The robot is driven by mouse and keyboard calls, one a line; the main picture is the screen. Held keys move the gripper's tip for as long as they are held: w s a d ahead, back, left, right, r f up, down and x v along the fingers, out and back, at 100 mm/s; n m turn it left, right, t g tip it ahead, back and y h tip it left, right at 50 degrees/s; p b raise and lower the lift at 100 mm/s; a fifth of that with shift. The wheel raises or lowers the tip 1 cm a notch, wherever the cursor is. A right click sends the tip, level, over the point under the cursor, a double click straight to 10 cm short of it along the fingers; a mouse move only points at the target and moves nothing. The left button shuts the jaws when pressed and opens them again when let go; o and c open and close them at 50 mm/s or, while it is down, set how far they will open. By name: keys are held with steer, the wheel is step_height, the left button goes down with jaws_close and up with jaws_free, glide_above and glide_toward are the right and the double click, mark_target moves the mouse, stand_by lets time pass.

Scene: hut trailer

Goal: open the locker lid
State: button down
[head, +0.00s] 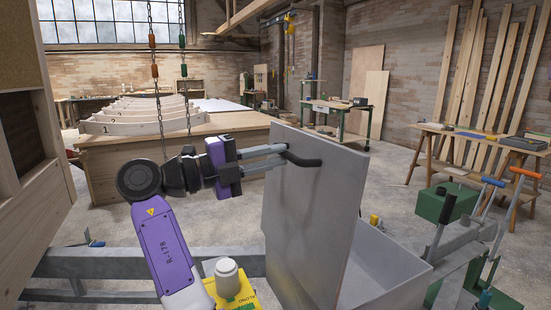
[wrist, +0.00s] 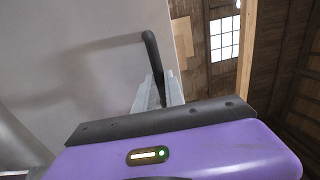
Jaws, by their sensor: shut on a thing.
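The locker (head: 385,268) is a grey box on the trailer frame, right of centre in the head view. Its grey lid (head: 318,215) stands raised, close to upright, and the inside of the box shows to its right. A black bar handle (head: 303,160) is on the lid's left face near the top. My gripper (head: 286,154) is shut on this handle, coming from the left. In the wrist view, the handle (wrist: 152,60) runs down between my two metal fingers (wrist: 158,92), with the grey lid (wrist: 85,50) behind it.
Metal trailer rails (head: 150,263) cross low in front. Levers with blue and orange grips (head: 525,172) and a green box (head: 446,204) stand at right. Two chains (head: 155,70) hang near my arm. A wooden workbench (head: 180,150) is behind; concrete floor lies open beyond the locker.

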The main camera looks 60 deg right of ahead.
steer(key=c, duration=1.4)
jaws_free()
steer(key=shift+r, duration=0.1)
step_height(320, 180, up, 20)
steer(key=p, duration=0.1)
steer(key=shift+p, duration=0.4)
steer(key=shift+s, duration=0.1)
